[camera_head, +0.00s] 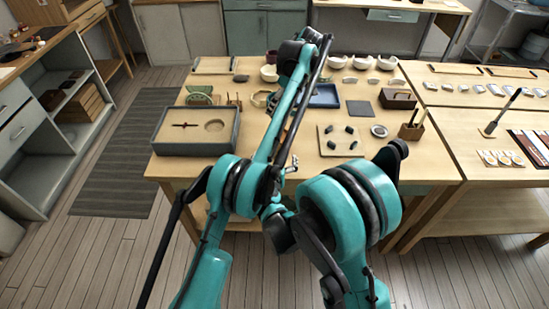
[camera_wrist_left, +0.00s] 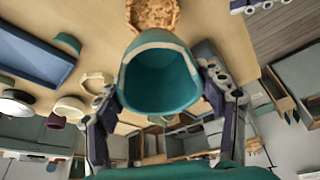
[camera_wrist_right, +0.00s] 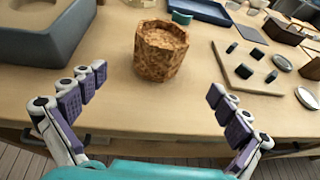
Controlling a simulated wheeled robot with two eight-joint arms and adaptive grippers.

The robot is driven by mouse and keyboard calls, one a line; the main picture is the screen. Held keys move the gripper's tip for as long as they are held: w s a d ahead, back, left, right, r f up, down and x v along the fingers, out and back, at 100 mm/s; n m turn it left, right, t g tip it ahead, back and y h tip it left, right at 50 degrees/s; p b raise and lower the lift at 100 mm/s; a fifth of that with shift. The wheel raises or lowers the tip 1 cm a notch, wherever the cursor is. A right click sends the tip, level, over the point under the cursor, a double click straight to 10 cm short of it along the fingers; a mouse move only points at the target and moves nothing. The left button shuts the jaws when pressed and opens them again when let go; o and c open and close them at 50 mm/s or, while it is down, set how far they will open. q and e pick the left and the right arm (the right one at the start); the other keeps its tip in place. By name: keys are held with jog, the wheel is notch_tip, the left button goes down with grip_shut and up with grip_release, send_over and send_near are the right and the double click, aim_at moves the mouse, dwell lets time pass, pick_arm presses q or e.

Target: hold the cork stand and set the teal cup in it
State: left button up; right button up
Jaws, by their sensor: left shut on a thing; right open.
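The teal cup (camera_wrist_left: 160,85) is held in my left gripper (camera_wrist_left: 160,88), one finger on each side, with its open mouth facing the left wrist camera. The cork stand (camera_wrist_left: 153,14) shows beyond the cup at the top of that view, apart from it. In the right wrist view the rough brown cork stand (camera_wrist_right: 161,52) stands upright on the wooden table. My right gripper (camera_wrist_right: 157,84) is open and empty, on the near side of the stand, with its fingers spread wide of it. In the head view my arms hide the cup and stand.
A grey box (camera_head: 200,148) stands left on the table (camera_head: 270,205); its edge shows in the right wrist view (camera_wrist_right: 68,35). A blue tray (camera_head: 328,97), a board with dark pieces (camera_head: 328,147) and several pale bowls stand behind and right.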

jog(key=shift+w+f, duration=0.15)
jog(key=shift+f, duration=0.2)
jog(key=x, duration=1.1)
jog(key=shift+w+f, duration=0.1)
jog(key=shift+w, duration=0.1)
